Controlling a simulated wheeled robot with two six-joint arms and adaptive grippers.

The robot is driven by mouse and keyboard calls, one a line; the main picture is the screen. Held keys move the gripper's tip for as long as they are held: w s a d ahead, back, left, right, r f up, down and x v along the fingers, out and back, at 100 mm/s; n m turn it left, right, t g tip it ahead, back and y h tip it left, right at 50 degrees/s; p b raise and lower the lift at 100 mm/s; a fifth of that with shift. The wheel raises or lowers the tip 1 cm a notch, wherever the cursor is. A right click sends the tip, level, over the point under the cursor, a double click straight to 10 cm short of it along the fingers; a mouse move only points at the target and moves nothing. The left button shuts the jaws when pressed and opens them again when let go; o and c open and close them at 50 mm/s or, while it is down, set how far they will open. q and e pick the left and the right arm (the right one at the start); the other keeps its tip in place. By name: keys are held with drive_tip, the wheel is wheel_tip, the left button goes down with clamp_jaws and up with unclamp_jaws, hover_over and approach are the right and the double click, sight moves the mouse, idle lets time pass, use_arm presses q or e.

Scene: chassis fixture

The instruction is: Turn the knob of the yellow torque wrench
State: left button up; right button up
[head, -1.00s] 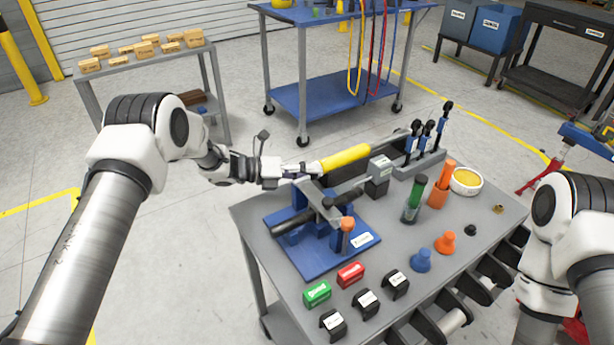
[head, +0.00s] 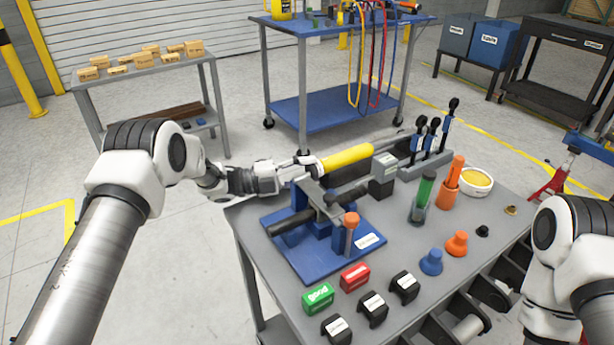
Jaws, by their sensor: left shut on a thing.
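The yellow torque wrench (head: 347,158) lies above the back edge of the grey table, its yellow handle pointing left and its dark shaft running right. My left gripper (head: 308,162) is at the left end of the yellow handle and is shut on that end, where the knob sits. The knob itself is mostly hidden by the fingers. My right arm shows at the right edge of the view, but its gripper is out of view.
A blue fixture (head: 300,250) with a dark bar stands just in front of the wrench. A black block (head: 383,178) and a rack of upright tools (head: 428,160) are to the right. Green (head: 318,298) and red (head: 355,277) boxes lie at the front.

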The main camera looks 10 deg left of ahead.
use_arm(q)
drive_tip(key=shift+n, duration=0.5)
drive_tip(key=o, duration=1.1)
drive_tip(key=shift+o, duration=0.2)
wheel_tip(320, 180, up, 10)
